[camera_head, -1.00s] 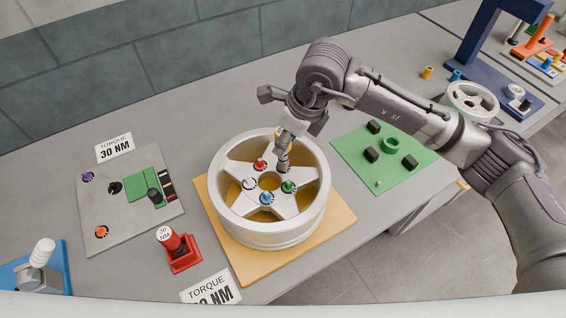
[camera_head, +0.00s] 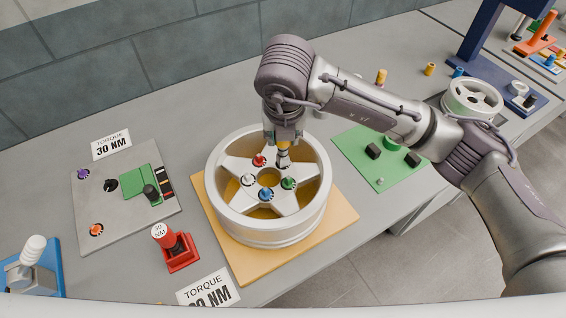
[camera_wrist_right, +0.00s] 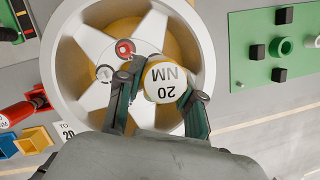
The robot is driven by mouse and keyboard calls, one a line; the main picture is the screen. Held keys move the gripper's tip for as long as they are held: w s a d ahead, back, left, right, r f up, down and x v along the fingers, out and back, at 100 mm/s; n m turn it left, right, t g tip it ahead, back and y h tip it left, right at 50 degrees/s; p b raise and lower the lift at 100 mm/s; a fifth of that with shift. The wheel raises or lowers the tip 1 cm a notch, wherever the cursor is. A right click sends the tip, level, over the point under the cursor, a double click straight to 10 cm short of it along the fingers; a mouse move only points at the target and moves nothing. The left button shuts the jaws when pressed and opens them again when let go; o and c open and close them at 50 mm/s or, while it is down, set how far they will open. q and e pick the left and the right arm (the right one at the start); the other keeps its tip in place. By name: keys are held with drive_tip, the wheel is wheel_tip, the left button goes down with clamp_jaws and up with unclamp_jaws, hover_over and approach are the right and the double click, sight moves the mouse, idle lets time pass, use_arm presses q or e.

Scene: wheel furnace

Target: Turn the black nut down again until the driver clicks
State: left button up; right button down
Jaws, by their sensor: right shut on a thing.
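The silver wheel (camera_head: 226,205) lies flat on a tan board, with red (camera_head: 259,160), white (camera_head: 248,180), blue (camera_head: 265,194) and green (camera_head: 288,183) nuts on its hub. My right gripper (camera_head: 284,146) is shut on the driver (camera_head: 283,157), which stands about upright over the fifth hub place. The driver's yellow and white head, marked 20 NM, shows between the fingers in the right wrist view (camera_wrist_right: 165,80). The black nut is not clearly visible; the driver and gripper cover the fifth place. My left gripper is out of view.
A red stand with a 30 NM driver (camera_head: 172,243) is left of the wheel. A grey plate (camera_head: 138,215) with colored pieces lies further left. A green board (camera_head: 362,167) with black blocks lies right, under my right arm. A smaller wheel (camera_head: 470,97) is beyond it.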

drive_tip(key=c, duration=0.7)
unclamp_jaws()
